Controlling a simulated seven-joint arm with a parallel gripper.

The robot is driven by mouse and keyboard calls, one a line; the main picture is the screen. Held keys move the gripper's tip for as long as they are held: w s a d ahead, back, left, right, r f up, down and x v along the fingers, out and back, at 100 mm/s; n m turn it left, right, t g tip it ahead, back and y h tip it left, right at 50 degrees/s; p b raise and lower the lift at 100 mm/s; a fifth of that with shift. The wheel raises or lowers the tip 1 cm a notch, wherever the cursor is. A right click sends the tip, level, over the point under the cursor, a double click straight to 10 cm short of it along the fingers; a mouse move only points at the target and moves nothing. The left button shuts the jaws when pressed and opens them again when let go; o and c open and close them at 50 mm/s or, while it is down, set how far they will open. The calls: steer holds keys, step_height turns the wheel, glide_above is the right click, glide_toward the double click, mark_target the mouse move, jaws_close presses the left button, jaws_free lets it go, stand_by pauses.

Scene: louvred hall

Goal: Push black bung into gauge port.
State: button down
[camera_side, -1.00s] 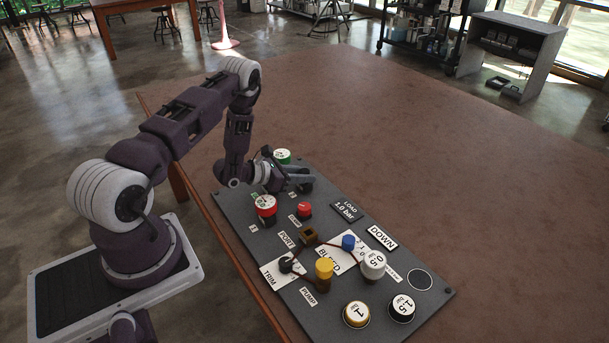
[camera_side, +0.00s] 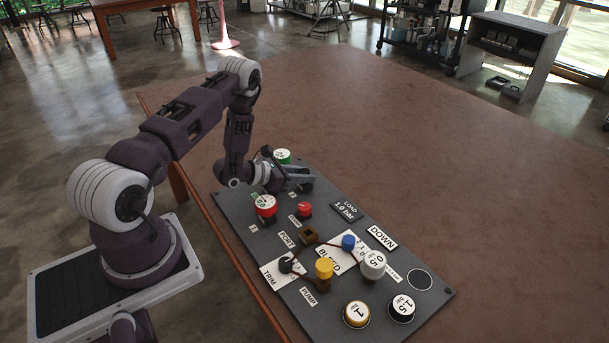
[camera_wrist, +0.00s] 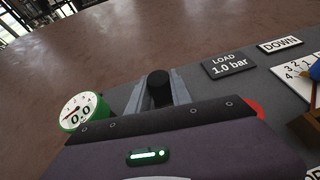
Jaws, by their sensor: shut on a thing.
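The black bung (camera_wrist: 160,80) is between the two grey fingers of my gripper (camera_wrist: 160,92) in the wrist view. The fingers are shut on it, and its dark round top faces the camera. In the side view my gripper (camera_side: 303,178) is at the far end of the grey panel, beside the green-rimmed gauge; the bung (camera_side: 307,186) is a dark shape at the fingertips. I cannot tell whether it touches the panel. The gauge port, a brown square block (camera_side: 308,235) by the PORT label, stands mid-panel, apart from my gripper. Part of a brown block (camera_wrist: 304,128) shows at the right in the wrist view.
The brown table (camera_side: 430,170) right of the panel is clear.

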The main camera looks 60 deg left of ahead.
mark_target(304, 171)
steer(key=shift+r, duration=4.25)
steer(key=shift+w, duration=0.1)
steer(key=d+r+m+g+h, duration=0.3)
steer(key=d+m+g+h, duration=0.4)
steer(key=d+m+h, duration=0.55)
steer(key=s+d+f+m+g+y, duration=0.1)
steer(key=s+d+m+g, duration=0.15)
steer(key=s+g, duration=0.2)
steer(key=s+d+f+m+g, duration=0.1)
steer(key=s+m+g, duration=0.2)
steer(key=s, duration=0.2)
steer(key=shift+g, duration=0.25)
steer(key=f, duration=0.6)
steer(key=shift+s+d, duration=0.1)
steer(key=shift+s, duration=0.2)
steer(key=shift+f, duration=0.95)
